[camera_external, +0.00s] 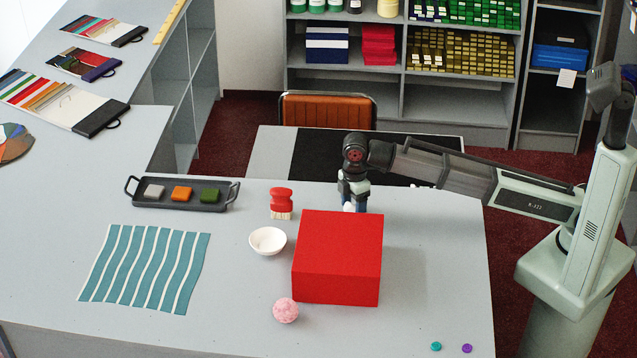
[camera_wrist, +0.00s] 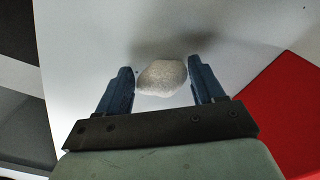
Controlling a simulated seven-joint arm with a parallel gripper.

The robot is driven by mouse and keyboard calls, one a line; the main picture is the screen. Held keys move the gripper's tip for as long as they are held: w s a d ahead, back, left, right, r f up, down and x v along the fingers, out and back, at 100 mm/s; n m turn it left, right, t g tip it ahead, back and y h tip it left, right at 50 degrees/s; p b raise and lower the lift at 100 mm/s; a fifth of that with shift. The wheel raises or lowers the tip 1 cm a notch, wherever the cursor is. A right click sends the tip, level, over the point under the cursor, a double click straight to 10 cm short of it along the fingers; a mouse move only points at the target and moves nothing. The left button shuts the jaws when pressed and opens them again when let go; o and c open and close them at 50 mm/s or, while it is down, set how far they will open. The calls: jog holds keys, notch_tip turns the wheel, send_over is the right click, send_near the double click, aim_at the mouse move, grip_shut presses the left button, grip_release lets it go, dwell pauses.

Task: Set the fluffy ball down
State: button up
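The fluffy ball (camera_wrist: 162,78) is off-white and soft-looking. In the wrist view it sits between the fingertips of my gripper (camera_wrist: 162,82), touching both blue fingers. In the external view a bit of the white ball (camera_external: 349,207) shows under my gripper (camera_external: 351,197), just behind the red box. The box hides what is below, so the ball's height over the counter is hard to tell. A dark shadow lies on the counter beside the ball in the wrist view.
The large red box (camera_external: 338,255) stands right in front of my gripper. A red-handled brush (camera_external: 281,202), a white bowl (camera_external: 268,240), a pink textured ball (camera_external: 286,310), a dark tray (camera_external: 150,204) with colored blocks and a striped cloth (camera_external: 146,268) lie leftward. Counter right of the box is mostly clear.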

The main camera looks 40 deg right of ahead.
aim_at(353, 203)
jog(key=shift+o, duration=0.5)
notch_tip(353, 203, up, 12)
jog(key=shift+r, duration=0.15)
dwell(0.3)
